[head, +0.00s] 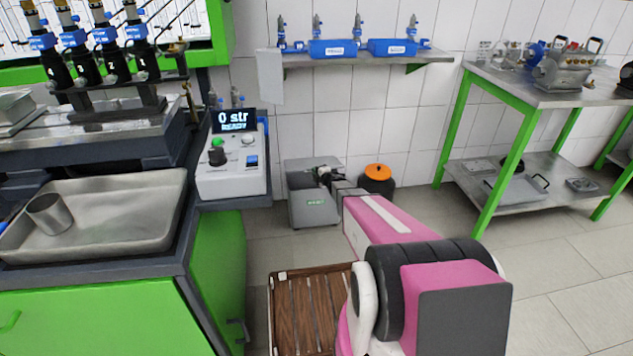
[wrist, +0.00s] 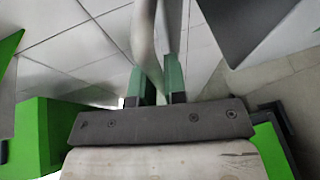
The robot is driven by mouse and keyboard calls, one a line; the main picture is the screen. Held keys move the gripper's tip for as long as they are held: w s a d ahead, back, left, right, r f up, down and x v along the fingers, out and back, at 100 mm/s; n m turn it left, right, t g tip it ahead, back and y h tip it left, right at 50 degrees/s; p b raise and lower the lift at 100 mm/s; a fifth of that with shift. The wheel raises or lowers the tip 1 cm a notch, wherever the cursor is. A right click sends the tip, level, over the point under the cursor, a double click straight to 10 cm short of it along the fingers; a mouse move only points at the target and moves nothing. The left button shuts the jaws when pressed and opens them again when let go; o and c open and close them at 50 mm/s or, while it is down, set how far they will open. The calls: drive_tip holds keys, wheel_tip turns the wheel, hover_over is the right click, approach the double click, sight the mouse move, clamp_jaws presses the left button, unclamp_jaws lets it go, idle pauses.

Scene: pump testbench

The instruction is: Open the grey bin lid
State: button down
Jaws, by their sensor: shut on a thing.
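The grey bin (head: 315,213) stands on the floor against the tiled wall, with a green label on its front. My gripper (head: 324,175) is over the lid at the end of my pink arm, which hides the bin's right side. In the wrist view, the green-padded fingers of my gripper (wrist: 156,84) are shut on a curved grey bar (wrist: 145,35), apparently the lid's handle. The handle is hard to make out in the head view.
A black container with an orange top (head: 377,172) stands close to the right of the bin. A control box (head: 232,165) and a green bench (head: 216,265) are to the left. A wooden slatted pallet (head: 308,312) lies in front. A green-legged table (head: 520,95) stands right.

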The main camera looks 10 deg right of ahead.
drive_tip(key=w+r, duration=0.1)
drive_tip(key=r, duration=0.1)
drive_tip(key=w+r, duration=0.2)
drive_tip(key=r, duration=0.1)
drive_tip(key=w+r, duration=0.2)
drive_tip(key=r, duration=0.1)
drive_tip(key=w+r+g, duration=0.1)
drive_tip(key=w+r, duration=0.2)
drive_tip(key=w, duration=0.3)
drive_tip(key=w+r+g, duration=0.1)
drive_tip(key=w+r, duration=0.3)
drive_tip(key=w, duration=0.3)
drive_tip(key=w+r+m+g, duration=0.1)
drive_tip(key=w+r, duration=0.3)
drive_tip(key=w, duration=0.3)
drive_tip(key=shift+w+h, duration=0.25)
drive_tip(key=shift+h, duration=0.15)
drive_tip(key=shift+r, duration=0.1)
drive_tip(key=c, duration=1.2)
unclamp_jaws()
drive_tip(key=shift+s, duration=0.1)
